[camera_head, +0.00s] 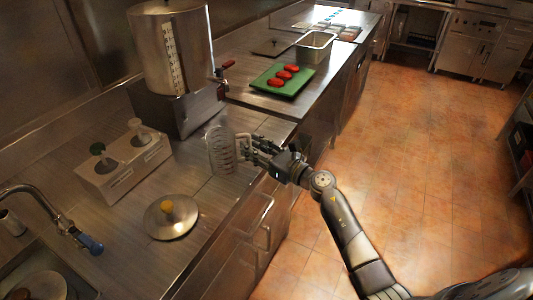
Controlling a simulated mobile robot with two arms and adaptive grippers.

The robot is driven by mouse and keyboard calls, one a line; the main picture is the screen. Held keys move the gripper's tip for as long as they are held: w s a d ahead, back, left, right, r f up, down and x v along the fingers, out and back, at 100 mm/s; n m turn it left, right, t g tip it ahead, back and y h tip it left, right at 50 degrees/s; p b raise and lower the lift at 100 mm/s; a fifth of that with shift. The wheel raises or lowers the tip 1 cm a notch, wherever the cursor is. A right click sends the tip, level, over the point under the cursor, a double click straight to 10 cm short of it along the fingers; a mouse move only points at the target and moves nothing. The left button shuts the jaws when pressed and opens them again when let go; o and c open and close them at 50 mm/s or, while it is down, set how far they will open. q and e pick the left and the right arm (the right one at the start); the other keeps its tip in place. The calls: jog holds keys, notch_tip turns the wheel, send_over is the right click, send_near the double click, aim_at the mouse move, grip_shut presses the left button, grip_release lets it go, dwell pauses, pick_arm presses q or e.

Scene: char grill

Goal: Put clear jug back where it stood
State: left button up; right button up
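The clear jug (219,151) is see-through with measuring marks and is upright at the counter's front edge, in front of the steel urn. Its handle points right, towards my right gripper (252,147). My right gripper reaches in from the right, and its fingers are closed around the handle. I cannot tell whether the jug's base touches the counter. My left gripper is not in view.
A large steel urn (172,50) stands behind the jug. A pump-dispenser box (122,170) and a round lid with a yellow knob (170,218) are left of it. A green board (268,88) with red pieces and a metal pan (315,47) lie farther back. A faucet (45,205) is at left.

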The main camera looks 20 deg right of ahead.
jog(key=b+v, duration=0.2)
jog(key=v, duration=1)
jog(key=s+d+f+m+g+h, duration=0.1)
jog(key=s+d+f+m+h, duration=0.15)
jog(key=f+m, duration=0.8)
jog(key=s+d+f+m+h, duration=0.1)
jog(key=f+m+h, duration=0.2)
jog(key=f+m, duration=0.75)
jog(key=s+f+m+g+h, duration=0.15)
jog(key=s+f, duration=0.25)
jog(key=f, duration=0.5)
jog(key=s+f+m+g, duration=0.25)
jog(key=s+f, duration=0.25)
jog(key=f, duration=0.5)
jog(key=s+a+f+m+g, duration=0.3)
jog(key=s+f, duration=0.3)
jog(key=s, duration=0.6)
jog(key=s+a+f+m+g, duration=0.3)
jog(key=s+f+m, duration=0.3)
jog(key=s, duration=0.6)
jog(key=s+a+f+m+g, duration=0.3)
jog(key=s+f, duration=0.5)
jog(key=s, duration=0.4)
jog(key=shift+m+g+h, duration=0.4)
jog(key=shift+m+g, duration=0.2)
jog(key=shift+m, duration=0.3)
